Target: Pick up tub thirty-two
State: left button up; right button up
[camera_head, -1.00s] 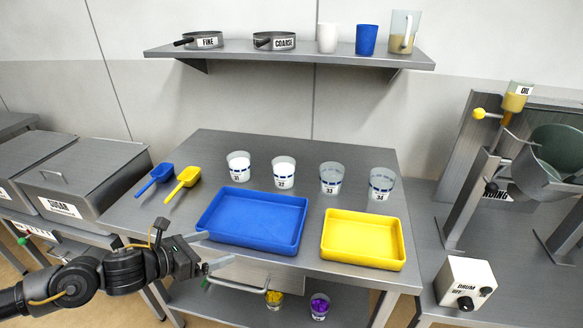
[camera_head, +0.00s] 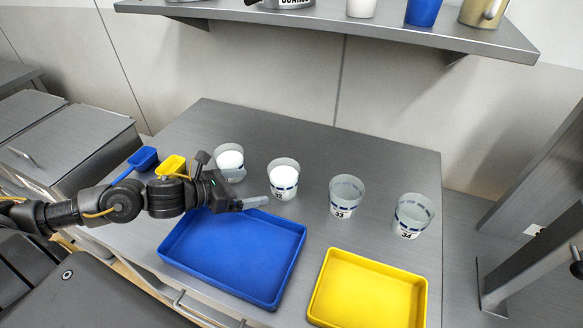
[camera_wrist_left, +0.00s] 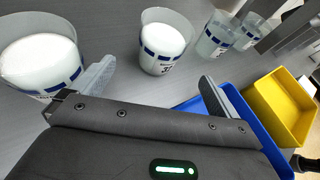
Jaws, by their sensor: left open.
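Tub thirty-two (camera_head: 283,182) is a clear cup with blue marks and a white fill, upright on the table behind the blue tray. In the left wrist view, the tub (camera_wrist_left: 165,45) stands ahead of the jaws, roughly between the two fingers and apart from them. My left gripper (camera_head: 250,200) is open and empty, just left of the tub and above the back edge of the blue tray; its fingers (camera_wrist_left: 157,74) show spread in the wrist view. My right gripper is not in view.
Tub 31 (camera_head: 229,160), also white-filled, stands close behind my left gripper. Tubs 33 (camera_head: 346,197) and 34 (camera_head: 412,217) stand to the right. The blue tray (camera_head: 215,262) and yellow tray (camera_head: 368,290) lie in front. Blue and yellow scoops (camera_head: 170,164) are at left.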

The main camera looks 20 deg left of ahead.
aim_at(271, 183)
pick_arm(q)
jog(key=shift+w+d+f+p, duration=0.1)
jog(key=shift+w+d+p, duration=0.25)
jog(key=shift+w, duration=0.2)
jog(key=p+x, duration=0.1)
jog(key=x, duration=0.2)
jog(key=shift+w+d+f, duration=0.15)
jog(key=shift+w, duration=0.1)
jog(key=shift+w+d+f, duration=0.2)
jog(key=shift+w, duration=0.05)
jog(key=shift+w+d, duration=0.15)
jog(key=p+x, duration=0.2)
jog(key=x, duration=0.1)
jog(key=shift+w+d+f, duration=0.1)
jog(key=shift+w+d, duration=0.05)
jog(key=shift+w, duration=0.15)
jog(key=shift+w+d+f, duration=0.3)
jog(key=shift+w+f, duration=0.05)
jog(key=c, duration=1.3)
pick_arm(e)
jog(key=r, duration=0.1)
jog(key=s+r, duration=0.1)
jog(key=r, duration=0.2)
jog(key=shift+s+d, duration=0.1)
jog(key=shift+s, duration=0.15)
pick_arm(q)
jog(key=shift+r, duration=0.1)
